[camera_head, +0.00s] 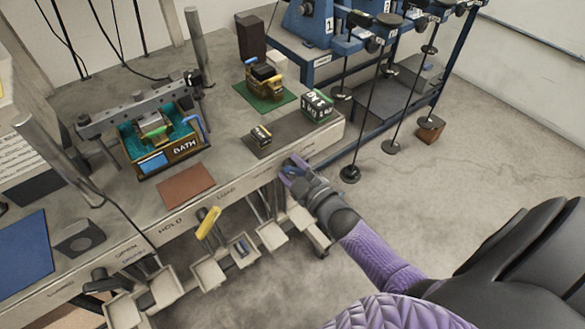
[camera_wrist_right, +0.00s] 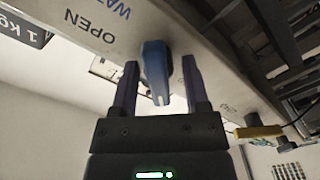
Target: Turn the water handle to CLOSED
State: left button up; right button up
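The water handle (camera_wrist_right: 155,70) is a blue lever on the bench's front edge, pointing down in the right wrist view, with the words OPEN and part of WATER printed beside it. My right gripper (camera_wrist_right: 159,82) is open, its two purple fingers on either side of the handle, with a visible gap at each side. In the head view my right gripper (camera_head: 290,169) is at the bench's front edge, near its right end, and mostly hides the blue handle. My left gripper is not in view.
A yellow handle (camera_head: 208,222) sticks out from the bench front, left of my right gripper, above several hanging pans. The BATH box (camera_head: 183,147) and a green-and-white block (camera_head: 316,105) are on the bench. A blue rack (camera_head: 318,60) with hanging rods stands beyond.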

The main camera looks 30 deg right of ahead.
jog(key=s+p, duration=0.2)
jog(key=s, duration=0.8)
jog(key=shift+d, duration=0.4)
jog(key=s+a+f+m+g+h, duration=0.1)
jog(key=s+f+m+g, duration=0.15)
jog(key=f, duration=0.35)
jog(key=s+a+f+m+g, duration=0.1)
jog(key=s+f+g, duration=0.15)
jog(key=f, duration=0.35)
jog(key=s+a+f+m+g+b, duration=0.1)
jog(key=s+a+f+m+g, duration=0.1)
jog(key=s+f+g, duration=0.4)
jog(key=s+a+f+m+g, duration=0.2)
jog(key=s+f+g, duration=0.4)
jog(key=s, duration=1.1)
notch_tip(320, 180, down, 3)
jog(key=shift+s+a+f+b, duration=0.2)
jog(key=shift+s+a+b, duration=0.15)
jog(key=shift+a, duration=0.15)
